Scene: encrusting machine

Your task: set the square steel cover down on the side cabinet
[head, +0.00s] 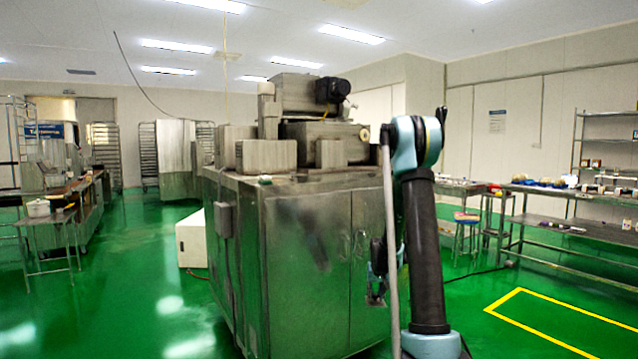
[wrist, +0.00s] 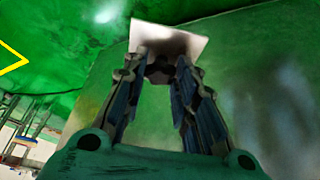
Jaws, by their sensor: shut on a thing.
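In the wrist view, my gripper (wrist: 160,68) is shut on the square steel cover (wrist: 180,40). The cover shows as a pale plate with a dark, shaded area, just beyond the fingertips. In the head view, my arm hangs in front of the machine's right side and hides most of the gripper. I cannot make out the cover clearly there. The large steel cabinet (head: 310,270) has double doors and carries machine parts on top. A low white box (head: 190,240) stands on the floor to its left. I cannot tell which is the side cabinet.
The steel machine parts (head: 267,155) take up much of the large cabinet's top. Steel tables (head: 570,232) with small items stand at the right. A work table (head: 45,220) stands at the left. Green floor with yellow lines (head: 510,291) is open at the right front.

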